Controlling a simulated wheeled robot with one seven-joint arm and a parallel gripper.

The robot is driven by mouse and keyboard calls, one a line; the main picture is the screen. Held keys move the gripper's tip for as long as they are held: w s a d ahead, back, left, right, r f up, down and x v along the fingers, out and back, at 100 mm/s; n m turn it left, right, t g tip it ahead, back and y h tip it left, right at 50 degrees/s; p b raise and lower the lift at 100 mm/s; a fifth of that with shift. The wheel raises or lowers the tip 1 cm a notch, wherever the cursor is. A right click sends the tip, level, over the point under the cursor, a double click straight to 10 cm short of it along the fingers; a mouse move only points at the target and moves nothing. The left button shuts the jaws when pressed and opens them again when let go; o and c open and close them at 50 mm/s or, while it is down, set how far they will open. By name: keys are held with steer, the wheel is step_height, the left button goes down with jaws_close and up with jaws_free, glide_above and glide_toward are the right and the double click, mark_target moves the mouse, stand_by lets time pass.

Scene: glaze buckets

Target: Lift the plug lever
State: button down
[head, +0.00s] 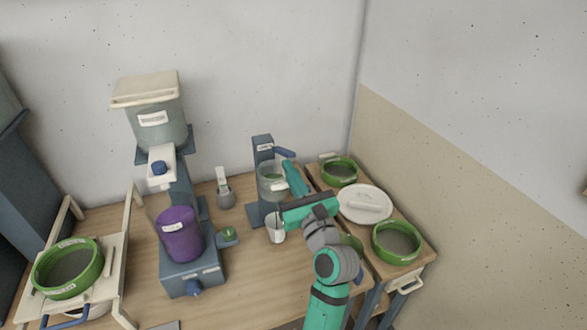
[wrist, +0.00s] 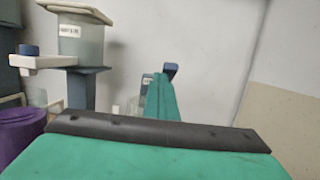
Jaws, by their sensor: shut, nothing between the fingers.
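A blue lever (head: 284,153) sticks out to the right from the top of a blue-grey stand (head: 262,144). I take it to be the plug lever. The stand holds a clear cup (head: 270,183) with something green inside, above a white beaker (head: 275,230). My teal gripper (head: 288,166) is shut and empty, with its fingertips just below the lever. In the wrist view the lever (wrist: 171,68) shows just above and beyond the fingertips (wrist: 158,76). I cannot tell whether they touch. My fingers hide part of the stand and cup.
A purple container (head: 181,236) stands on a blue-grey base at left, below a lidded bucket (head: 160,128). Green-rimmed sieves (head: 397,244) and a white lid (head: 365,203) lie on the right bench. Another sieve (head: 67,269) sits on a rack at far left.

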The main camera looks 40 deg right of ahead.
steer(key=shift+s+d+r+h, duration=0.6)
steer(key=shift+s+d+r, duration=0.1)
steer(key=shift+r, duration=0.15)
steer(key=shift+w+f, duration=0.1)
steer(key=shift+f, duration=0.25)
steer(key=s+a+f, duration=0.1)
steer(key=s+a, duration=0.1)
steer(key=s, duration=0.3)
steer(key=s+a+f+y, duration=0.1)
steer(key=s+a, duration=0.1)
steer(key=s, duration=0.3)
steer(key=shift+a+f, duration=0.25)
steer(key=shift+a, duration=0.1)
steer(key=shift+f, duration=0.1)
